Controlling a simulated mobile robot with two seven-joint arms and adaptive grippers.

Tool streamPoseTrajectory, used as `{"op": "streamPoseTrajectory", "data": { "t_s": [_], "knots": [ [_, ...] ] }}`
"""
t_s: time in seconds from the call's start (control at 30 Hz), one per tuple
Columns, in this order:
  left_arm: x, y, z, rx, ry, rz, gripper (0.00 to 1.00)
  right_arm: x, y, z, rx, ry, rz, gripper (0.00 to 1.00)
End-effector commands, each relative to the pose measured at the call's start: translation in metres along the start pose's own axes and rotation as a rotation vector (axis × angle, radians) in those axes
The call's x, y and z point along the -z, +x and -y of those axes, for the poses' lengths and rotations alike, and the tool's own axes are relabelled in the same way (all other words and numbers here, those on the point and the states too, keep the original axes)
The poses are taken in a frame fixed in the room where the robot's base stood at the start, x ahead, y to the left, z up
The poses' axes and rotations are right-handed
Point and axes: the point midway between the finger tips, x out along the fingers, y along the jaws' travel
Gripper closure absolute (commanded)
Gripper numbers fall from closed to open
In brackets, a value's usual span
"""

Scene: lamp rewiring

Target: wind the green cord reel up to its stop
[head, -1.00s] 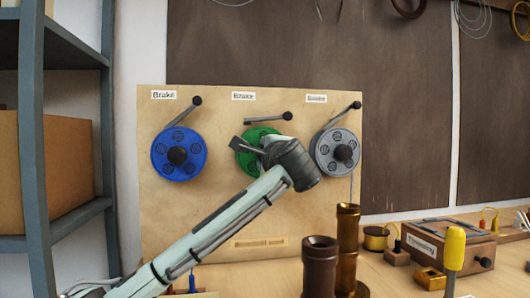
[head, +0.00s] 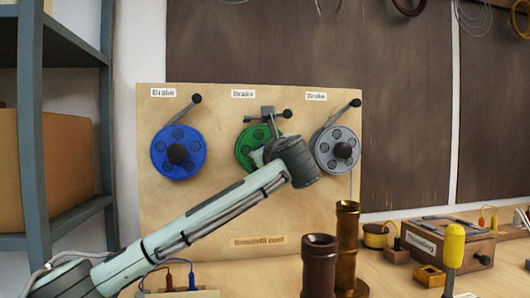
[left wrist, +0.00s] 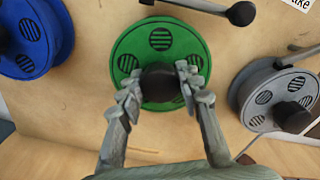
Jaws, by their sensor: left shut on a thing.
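The green reel (head: 244,146) hangs in the middle of the board, partly hidden by my left arm in the head view. In the left wrist view the green reel (left wrist: 137,55) has a dark central knob (left wrist: 160,83). My left gripper (left wrist: 160,80) is shut on this knob, one finger on each side. Its brake lever (head: 272,117) is above the reel and ends in a black ball; the lever's ball (left wrist: 242,13) also shows in the left wrist view. My right gripper is not in view.
A blue reel (head: 162,150) is on the left and a grey reel (head: 325,150) close on the right, each with a brake lever. Two brown cylinders (head: 318,265) stand in front. A wooden box (head: 440,240) and a yellow-handled tool (head: 454,246) are at right.

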Motion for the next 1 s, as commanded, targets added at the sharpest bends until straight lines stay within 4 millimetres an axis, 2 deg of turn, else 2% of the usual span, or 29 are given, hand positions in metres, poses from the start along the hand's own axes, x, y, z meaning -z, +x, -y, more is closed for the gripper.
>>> {"op": "streamPoseTrajectory", "data": {
  "t_s": [0.4, 1.0],
  "knots": [
    [0.003, -0.0003, -0.0001, -0.001, 0.241, -0.005, 0.94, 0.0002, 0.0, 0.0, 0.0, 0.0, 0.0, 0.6],
    [0.0038, -0.0004, -0.0004, -0.001, 0.293, -0.007, 0.94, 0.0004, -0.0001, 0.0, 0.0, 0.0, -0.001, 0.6]
  ]
}}
